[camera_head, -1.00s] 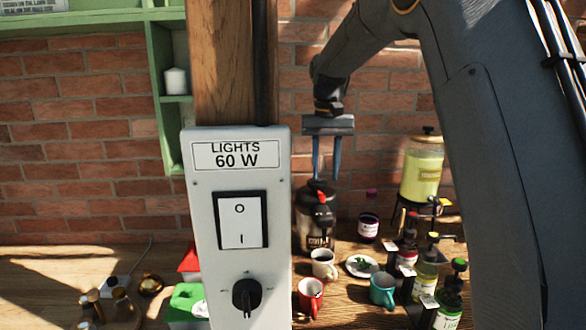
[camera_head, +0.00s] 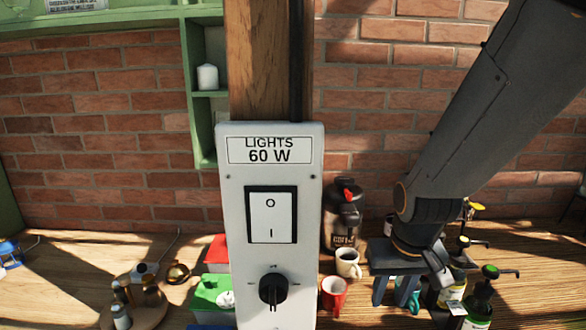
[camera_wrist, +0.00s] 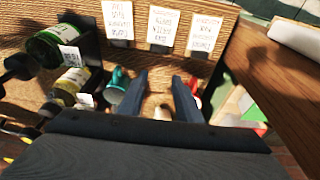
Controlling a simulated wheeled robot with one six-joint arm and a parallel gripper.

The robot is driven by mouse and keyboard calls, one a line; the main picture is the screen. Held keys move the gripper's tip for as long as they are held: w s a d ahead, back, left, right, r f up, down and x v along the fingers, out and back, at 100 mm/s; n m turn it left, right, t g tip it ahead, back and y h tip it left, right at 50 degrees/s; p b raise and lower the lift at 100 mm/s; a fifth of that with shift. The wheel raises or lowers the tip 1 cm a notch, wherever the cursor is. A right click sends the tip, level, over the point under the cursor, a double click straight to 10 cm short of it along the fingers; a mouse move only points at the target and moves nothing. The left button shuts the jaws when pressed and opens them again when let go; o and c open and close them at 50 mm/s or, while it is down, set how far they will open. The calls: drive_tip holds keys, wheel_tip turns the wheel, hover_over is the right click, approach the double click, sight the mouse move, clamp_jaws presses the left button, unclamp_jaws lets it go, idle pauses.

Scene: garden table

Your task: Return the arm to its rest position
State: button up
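My gripper (camera_head: 394,292) points down above the right part of the wooden table, in front of the mugs and bottles in the head view. Its two fingers are apart with nothing held between them. In the wrist view the gripper (camera_wrist: 159,82) also shows its fingers spread, with a pale mug (camera_wrist: 161,112) seen beyond the gap. My arm comes down from the upper right of the head view. The gripper partly hides a teal mug (camera_head: 414,300) in the head view; I cannot tell how far above the table the fingertips are.
A light-switch box (camera_head: 270,190) on a wooden post stands at centre.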

drive_tip(key=shift+g, duration=0.6)
drive_tip(key=f+b, duration=0.2)
drive_tip(key=s+f+b, duration=0.1)
drive_tip(key=f, duration=0.2)
drive_tip(key=s+f+b, duration=0.1)
drive_tip(key=f+b, duration=0.1)
drive_tip(key=shift+s+f+b, duration=0.1)
drive_tip(key=shift+f+b, duration=0.15)
drive_tip(key=shift+b, duration=0.1)
